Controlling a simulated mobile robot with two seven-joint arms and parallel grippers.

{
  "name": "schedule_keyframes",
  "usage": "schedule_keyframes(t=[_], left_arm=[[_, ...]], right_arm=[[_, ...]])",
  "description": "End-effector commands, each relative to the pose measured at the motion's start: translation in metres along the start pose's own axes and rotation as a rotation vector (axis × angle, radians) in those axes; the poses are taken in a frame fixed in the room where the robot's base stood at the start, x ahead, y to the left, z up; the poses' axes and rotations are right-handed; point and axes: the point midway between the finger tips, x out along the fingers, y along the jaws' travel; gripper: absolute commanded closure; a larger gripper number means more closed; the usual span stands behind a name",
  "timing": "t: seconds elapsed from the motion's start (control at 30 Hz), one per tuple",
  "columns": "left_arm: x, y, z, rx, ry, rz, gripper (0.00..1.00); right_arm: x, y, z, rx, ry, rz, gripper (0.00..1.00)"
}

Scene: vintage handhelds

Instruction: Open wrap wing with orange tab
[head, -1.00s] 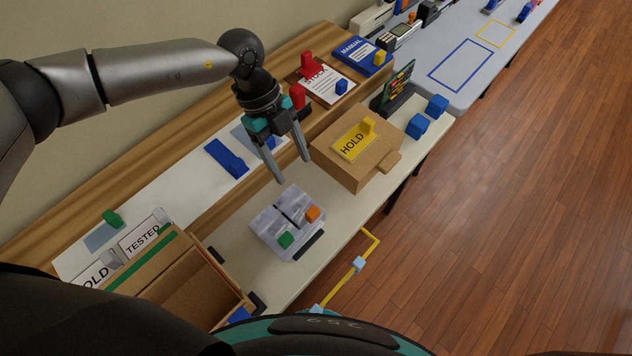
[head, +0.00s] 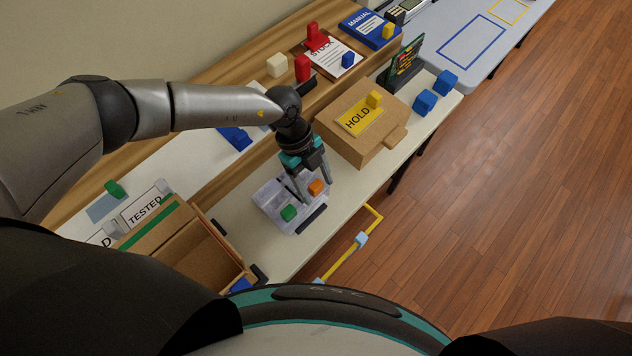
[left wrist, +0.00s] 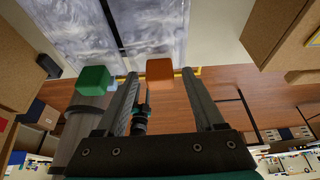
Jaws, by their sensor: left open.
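The grey bubble-like wrap (head: 270,197) lies on the light work table. Its wing with the orange tab (head: 316,187) is on the right and the wing with the green tab (head: 289,213) is nearer the front left. My left gripper (head: 312,197) is over the wrap, close to the orange tab, with its fingers apart. In the left wrist view the orange tab (left wrist: 160,70) shows beyond and between the two fingers (left wrist: 165,90). The green tab (left wrist: 93,79) is left of the fingers there. I cannot tell whether a finger touches the orange tab.
A cardboard box (head: 350,145) with a yellow HOLD label stands right of the wrap. An open cardboard box (head: 190,250) stands to the left. A yellow rail (head: 338,262) runs along the table's front edge. Blue blocks (head: 425,102) sit far right.

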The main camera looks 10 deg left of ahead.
Motion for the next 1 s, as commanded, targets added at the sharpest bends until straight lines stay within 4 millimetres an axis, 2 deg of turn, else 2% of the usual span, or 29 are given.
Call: schedule_keyframes(t=[0.27,0.87,1.0], left_arm=[[0.0008,0.0000,-0.0001,0.001,0.000,0.000,0.32],[0.0004,0.0002,0.0001,0.000,0.000,0.001,1.00],[0.0004,0.0002,0.0001,0.000,0.000,0.001,1.00]], right_arm=[[0.0000,0.0001,-0.0008,-0.001,0.002,0.000,0.50],[0.0000,0.0001,-0.0008,-0.001,0.001,0.000,0.50],[0.0000,0.0000,-0.0007,-0.001,0.001,0.000,0.50]])
